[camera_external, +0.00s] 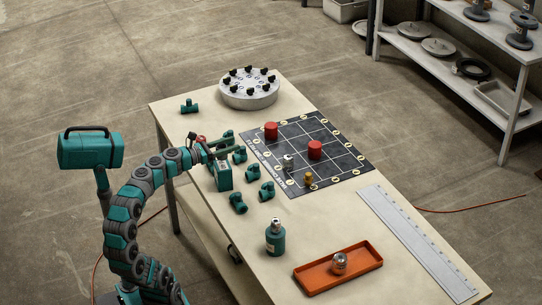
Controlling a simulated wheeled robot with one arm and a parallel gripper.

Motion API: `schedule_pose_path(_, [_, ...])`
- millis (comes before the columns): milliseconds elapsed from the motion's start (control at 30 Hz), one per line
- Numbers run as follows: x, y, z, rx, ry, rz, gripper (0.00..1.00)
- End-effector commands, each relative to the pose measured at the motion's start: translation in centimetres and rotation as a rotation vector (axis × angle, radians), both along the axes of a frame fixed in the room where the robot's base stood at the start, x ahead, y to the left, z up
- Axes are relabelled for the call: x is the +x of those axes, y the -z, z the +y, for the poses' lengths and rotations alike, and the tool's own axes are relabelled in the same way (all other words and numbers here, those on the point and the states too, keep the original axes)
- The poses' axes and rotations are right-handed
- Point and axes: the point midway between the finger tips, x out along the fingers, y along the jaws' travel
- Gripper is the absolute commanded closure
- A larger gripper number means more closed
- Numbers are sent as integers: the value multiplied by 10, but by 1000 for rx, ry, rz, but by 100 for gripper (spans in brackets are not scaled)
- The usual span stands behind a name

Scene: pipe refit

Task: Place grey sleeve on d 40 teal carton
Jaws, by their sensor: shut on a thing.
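My gripper (226,147) is above the table's left edge, right over a teal box-shaped carton (224,179). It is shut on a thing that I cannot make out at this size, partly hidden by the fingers. Whether that thing touches the carton top I cannot tell. The carton stands upright on the table; its marking is not readable. No grey sleeve shows clearly. A small silver-grey piece (287,162) stands on the dark grid mat (345,165), and another silver-grey piece (339,263) stands in the orange tray (310,277).
Several teal pipe fittings (238,203) lie close right of the carton. A teal bottle (276,241) stands nearer the front. Red cylinders (315,150) and a small brass piece (308,179) are on the mat. A round grey flange (249,97) stands behind; a long ruler (415,240) lies right.

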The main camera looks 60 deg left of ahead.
Motion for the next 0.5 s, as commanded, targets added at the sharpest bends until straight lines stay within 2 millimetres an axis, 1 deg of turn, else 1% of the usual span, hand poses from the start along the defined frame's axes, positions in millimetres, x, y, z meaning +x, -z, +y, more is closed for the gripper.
schedule_pose_path(33, [0, 9, -2, -3, 5, 1, 100])
schedule_pose_path(100, [0, 19, -1, -5, 4, -2, 100])
schedule_pose_path(200, [0, 30, -1, -2, 1, 1, 100])
schedule_pose_path(500, [0, 31, 0, 0, 0, 1, 100])
